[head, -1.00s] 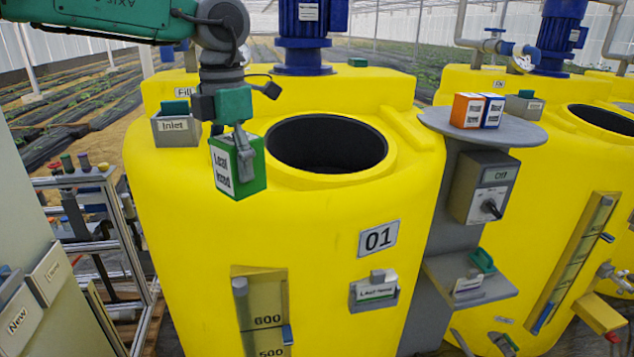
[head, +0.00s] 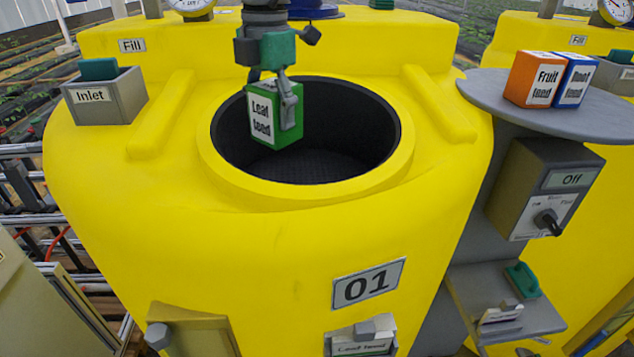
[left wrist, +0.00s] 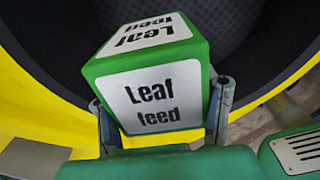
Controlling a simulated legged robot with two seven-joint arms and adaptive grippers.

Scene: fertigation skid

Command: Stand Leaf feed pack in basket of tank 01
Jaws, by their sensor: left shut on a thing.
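The Leaf feed pack (head: 260,112) is a green box with white labels; it also fills the middle of the left wrist view (left wrist: 160,95). My left gripper (head: 288,100) is shut on it from above, with a finger on each side in the left wrist view (left wrist: 163,110). The pack hangs roughly upright over the round dark opening of tank 01 (head: 290,265), toward its left side. The basket (head: 330,165) shows as a dark meshed floor and wall inside the opening. I cannot tell how far the pack is above that floor. My right gripper is not in view.
A grey Inlet box (head: 105,100) stands on the tank's left top. A round grey shelf (head: 480,90) at the right carries the orange Fruit feed pack (head: 535,78) and the blue Root feed pack (head: 577,80). A switch box marked Off (head: 545,185) sits below it.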

